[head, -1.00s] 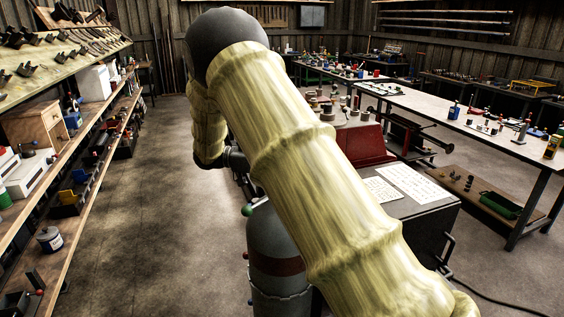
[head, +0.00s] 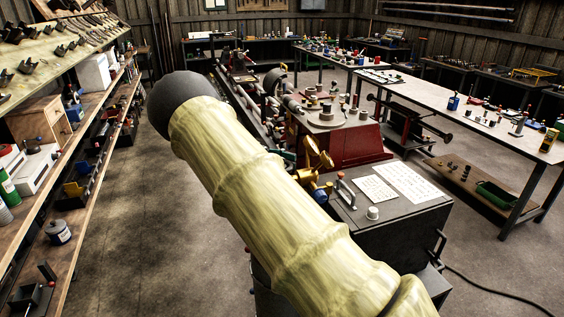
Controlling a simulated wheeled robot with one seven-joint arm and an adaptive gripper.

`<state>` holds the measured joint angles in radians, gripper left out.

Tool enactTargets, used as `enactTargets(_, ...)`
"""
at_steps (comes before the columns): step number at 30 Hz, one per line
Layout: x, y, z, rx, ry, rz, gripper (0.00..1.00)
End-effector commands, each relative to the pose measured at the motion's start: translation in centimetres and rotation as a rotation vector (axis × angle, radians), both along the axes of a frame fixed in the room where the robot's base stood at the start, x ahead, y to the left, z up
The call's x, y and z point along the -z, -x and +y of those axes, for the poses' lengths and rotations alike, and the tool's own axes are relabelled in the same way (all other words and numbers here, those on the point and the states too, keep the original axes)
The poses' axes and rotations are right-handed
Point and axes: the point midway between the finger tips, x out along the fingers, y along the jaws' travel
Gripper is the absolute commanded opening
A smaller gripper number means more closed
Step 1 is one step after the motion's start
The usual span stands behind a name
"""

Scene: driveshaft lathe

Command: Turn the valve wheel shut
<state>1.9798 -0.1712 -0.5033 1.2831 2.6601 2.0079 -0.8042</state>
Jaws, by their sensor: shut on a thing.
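My arm in its pale yellow sleeve crosses the middle of the head view, from the dark round joint at upper left to the lower right. My gripper does not show; the arm may be hiding it. I cannot make out the valve wheel for certain. The grey cylinder seen earlier is now almost wholly behind my arm. A brass fitting (head: 316,158) with round parts stands out just past the arm's upper edge, beside the dark machine box. I cannot tell whether it belongs to the valve.
The dark machine box (head: 405,232) carries paper sheets (head: 404,181) and a white knob (head: 372,213). A red lathe part (head: 355,142) stands behind it. A long workbench (head: 440,98) is at right, loaded shelves (head: 95,165) at left. The floor (head: 140,215) between shelves and arm is clear.

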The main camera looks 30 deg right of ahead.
Motion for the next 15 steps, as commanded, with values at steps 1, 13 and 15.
enactTargets(1, -0.26, -0.06, -0.06, 0.002, 0.003, 0.000, 0.35)
enactTargets(13, -0.19, -0.05, -0.10, 0.007, 0.003, 0.000, 0.35)
enactTargets(15, -0.19, -0.05, -0.10, 0.007, 0.003, 0.000, 0.60)
